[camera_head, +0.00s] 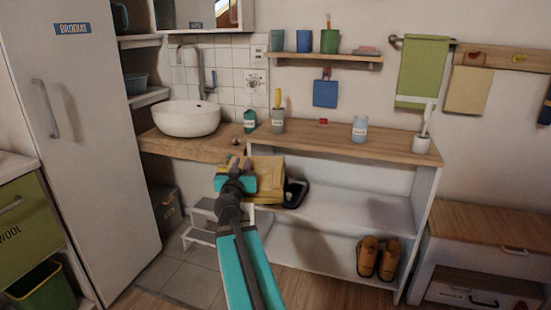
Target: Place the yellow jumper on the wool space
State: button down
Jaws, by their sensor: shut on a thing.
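A folded yellow jumper (266,170) is at the end of my arm near the middle of the view, in front of the wooden counter's edge. My gripper (240,166) is shut on it, and its teal and dark body covers part of the jumper's left side. The finger contact is too small to see clearly. A green drawer front (27,240) marked WOOL is at the far left, well apart from my gripper. It looks shut, and its inside is hidden.
A tall white cabinet (85,140) stands between the WOOL drawer and the sink (187,118). A green bin (42,292) is below the drawer. A dark tray (295,193) and brown slippers (377,257) are on the shelves. A grey step stool (205,220) stands on the floor.

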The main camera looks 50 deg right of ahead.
jog(key=w+a+f+n+t+y, duration=0.4)
jog(key=w+a+y, duration=0.3)
jog(key=a, duration=0.5)
jog(key=w+a+f+n+t+y, duration=0.35)
jog(key=w+a+n+y, duration=0.25)
jog(key=a, duration=0.5)
jog(key=s+a+f+n+g+y+p, duration=0.1)
jog(key=s+a+n+g+y, duration=0.15)
jog(key=a+n+y, duration=0.6)
jog(key=s+a+n+g+y, duration=0.1)
jog(key=s+a+g+y, duration=0.3)
jog(key=a, duration=0.9)
jog(key=s+a+r+n+y+p, duration=0.1)
jog(key=r+y+p, duration=0.1)
jog(key=r+p, duration=1.3)
jog(key=s+a+r+n+g+y+p, duration=0.1)
jog(key=s+a+r+y+p, duration=0.1)
jog(key=r+p, duration=1.2)
jog(key=p, duration=0.9)
jog(key=shift+a+r, duration=0.15)
jog(key=shift+r, duration=0.25)
jog(key=shift+a, duration=0.1)
